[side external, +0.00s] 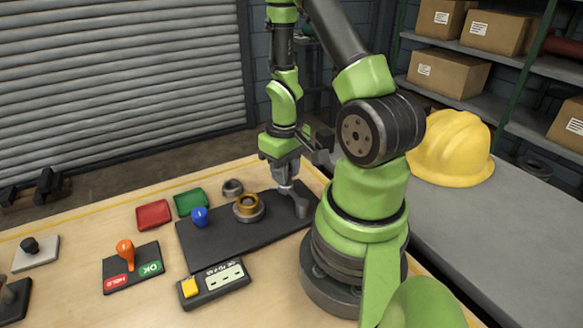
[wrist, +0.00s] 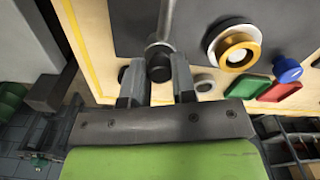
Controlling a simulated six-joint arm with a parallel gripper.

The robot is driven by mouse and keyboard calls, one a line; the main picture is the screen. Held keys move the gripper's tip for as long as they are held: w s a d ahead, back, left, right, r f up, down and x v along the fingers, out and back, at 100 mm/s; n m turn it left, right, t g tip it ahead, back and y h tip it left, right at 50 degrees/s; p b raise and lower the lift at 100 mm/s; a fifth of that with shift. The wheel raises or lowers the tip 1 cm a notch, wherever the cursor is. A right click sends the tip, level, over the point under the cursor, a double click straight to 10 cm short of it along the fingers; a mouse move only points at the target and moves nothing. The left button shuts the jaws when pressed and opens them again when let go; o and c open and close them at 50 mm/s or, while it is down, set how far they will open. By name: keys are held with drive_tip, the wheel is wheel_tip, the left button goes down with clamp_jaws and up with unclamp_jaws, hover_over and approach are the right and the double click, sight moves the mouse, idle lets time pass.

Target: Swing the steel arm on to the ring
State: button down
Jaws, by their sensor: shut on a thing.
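The steel arm (side external: 301,206) stands at the right end of the dark plate (side external: 222,243). In the wrist view its rod (wrist: 168,18) runs from the top edge down to a dark round knob (wrist: 158,66). My gripper (wrist: 157,78) is shut on that knob, with a finger on each side. In the side view my gripper (side external: 286,184) is low over the plate's far right part, and its fingertips are partly hard to make out. The brass-coloured ring (side external: 247,202) sits in a pale round seat on the plate, left of the steel arm and apart from it. It also shows in the wrist view (wrist: 252,42).
A loose grey ring (side external: 233,187) lies behind the plate. A blue knob (side external: 200,217), a green tray (side external: 190,201) and a red tray (side external: 154,214) are to the left. An orange-handled switch (side external: 126,254) and a meter with a yellow button (side external: 215,283) stand in front.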

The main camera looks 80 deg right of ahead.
drive_tip(key=n, duration=0.1)
drive_tip(key=w+a+n, duration=0.1)
drive_tip(key=n, duration=0.1)
drive_tip(key=shift+w+a, duration=0.1)
drive_tip(key=shift+a, duration=0.15)
drive_tip(key=shift+w+a+n, duration=0.2)
drive_tip(key=shift+a+n, duration=0.35)
drive_tip(key=shift+n, duration=0.55)
drive_tip(key=shift+a, duration=0.1)
drive_tip(key=c, duration=0.9)
unclamp_jaws()
wheel_tip(320, 180, up, 10)
